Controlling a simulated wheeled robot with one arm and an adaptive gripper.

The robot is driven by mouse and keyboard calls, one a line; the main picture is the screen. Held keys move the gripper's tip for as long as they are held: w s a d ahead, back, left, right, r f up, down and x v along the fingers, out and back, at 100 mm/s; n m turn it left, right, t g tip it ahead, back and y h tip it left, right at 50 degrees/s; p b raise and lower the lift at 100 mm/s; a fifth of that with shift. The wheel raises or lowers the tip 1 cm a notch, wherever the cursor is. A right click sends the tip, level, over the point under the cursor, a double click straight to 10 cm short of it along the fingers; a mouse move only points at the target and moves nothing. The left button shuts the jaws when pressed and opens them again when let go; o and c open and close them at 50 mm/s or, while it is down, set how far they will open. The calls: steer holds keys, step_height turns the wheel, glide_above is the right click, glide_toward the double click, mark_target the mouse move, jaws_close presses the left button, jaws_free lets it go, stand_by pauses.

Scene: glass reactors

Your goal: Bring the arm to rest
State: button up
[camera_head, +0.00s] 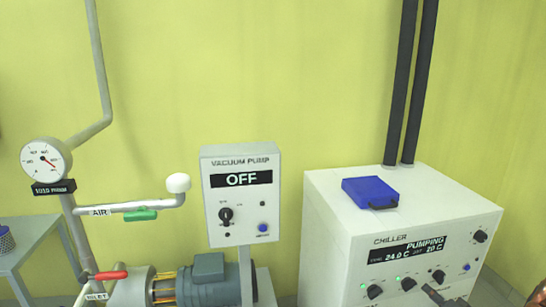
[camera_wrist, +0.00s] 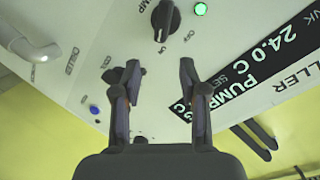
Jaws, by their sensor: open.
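My gripper (camera_wrist: 155,85) is open and empty in the wrist view, its two fingers apart in front of the chiller's panel. A black pump knob (camera_wrist: 166,20) with a lit green lamp (camera_wrist: 200,9) lies just beyond the fingertips, apart from them. The chiller (camera_head: 335,235) stands at the right in the head view. Its display (camera_head: 410,250) reads PUMPING and 24.0 C, with a set value of 20 C. A dark and grey piece at the bottom edge of the head view, in front of the chiller, may be part of my arm; most of the arm is out of view.
A blue box (camera_head: 370,191) lies on top of the chiller, and two dark pipes (camera_head: 412,90) rise behind it. The vacuum pump box (camera_head: 241,160) shows OFF. A gauge (camera_head: 46,159) and piping with a green-handled air valve (camera_head: 140,215) stand at left.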

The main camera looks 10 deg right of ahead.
steer(key=w+a+r+n+g+h+p, duration=0.25)
steer(key=w+a+r+g, duration=0.2)
steer(key=r, duration=0.35)
steer(key=s+a+r+n+g+p, duration=0.1)
steer(key=s+a+r+n+g, duration=0.2)
steer(key=a+r, duration=0.65)
steer(key=s+a+r+n+g+y+p, duration=0.1)
steer(key=s+a+r+g, duration=0.2)
steer(key=s+a, duration=0.7)
steer(key=s+a+r+n+g+y+p, duration=0.1)
steer(key=s+a+r+n+g, duration=0.1)
steer(key=s+a, duration=0.9)
steer(key=s+a+r+n+g+y+p, duration=0.1)
steer(key=s+a+r+g, duration=0.3)
steer(key=s+a, duration=0.7)
steer(key=shift+s+r+n+p, duration=0.3)
steer(key=shift+s+r+n, duration=0.15)
steer(key=shift+s+r, duration=0.25)
steer(key=shift+g+y, duration=0.25)
